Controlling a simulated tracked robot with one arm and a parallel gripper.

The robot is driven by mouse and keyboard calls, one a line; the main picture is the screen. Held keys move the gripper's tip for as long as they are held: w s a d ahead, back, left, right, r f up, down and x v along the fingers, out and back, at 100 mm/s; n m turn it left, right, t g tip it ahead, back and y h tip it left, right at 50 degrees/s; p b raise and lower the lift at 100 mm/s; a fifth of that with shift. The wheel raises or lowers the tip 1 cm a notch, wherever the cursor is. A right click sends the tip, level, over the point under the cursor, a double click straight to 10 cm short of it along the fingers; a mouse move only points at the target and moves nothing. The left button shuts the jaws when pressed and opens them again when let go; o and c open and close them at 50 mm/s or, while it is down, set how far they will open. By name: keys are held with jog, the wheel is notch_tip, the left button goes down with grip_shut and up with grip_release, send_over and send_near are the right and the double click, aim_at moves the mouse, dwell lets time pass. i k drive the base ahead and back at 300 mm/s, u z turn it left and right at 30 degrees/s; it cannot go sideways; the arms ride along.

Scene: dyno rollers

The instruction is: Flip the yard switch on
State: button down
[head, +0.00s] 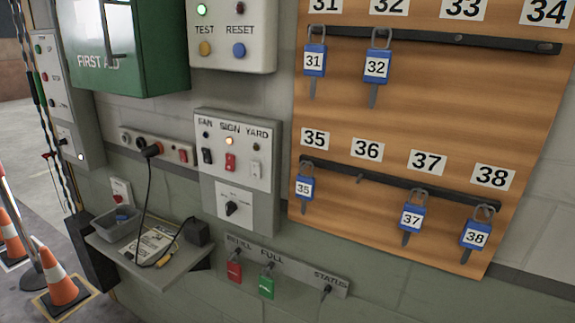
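The switch panel (216,180) is a grey box on the wall, left of centre, labelled FAN, SIGN and YARD. The yard switch (255,169) is the dark rocker at the right of the row, and the small lamp (256,147) above it looks unlit. The sign switch (230,162) is red in the middle, with a glowing orange lamp (228,141) above it. The fan switch (207,156) is dark, at the left, with a dim lamp. A black rotary knob (232,208) sits below on a white plate. My gripper is not in view.
A wooden board (440,120) with numbered padlocks stands close to the panel's right. Above are a TEST/RESET box (232,22) and a green first-aid cabinet (130,50). Below left, a shelf (163,277) holds a tray and a corded plug. Tags hang from a rail (290,268) underneath.

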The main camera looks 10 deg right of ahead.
aim_at(255, 167)
jog(key=z, duration=0.15)
jog(key=i, duration=1)
jog(key=u, duration=0.1)
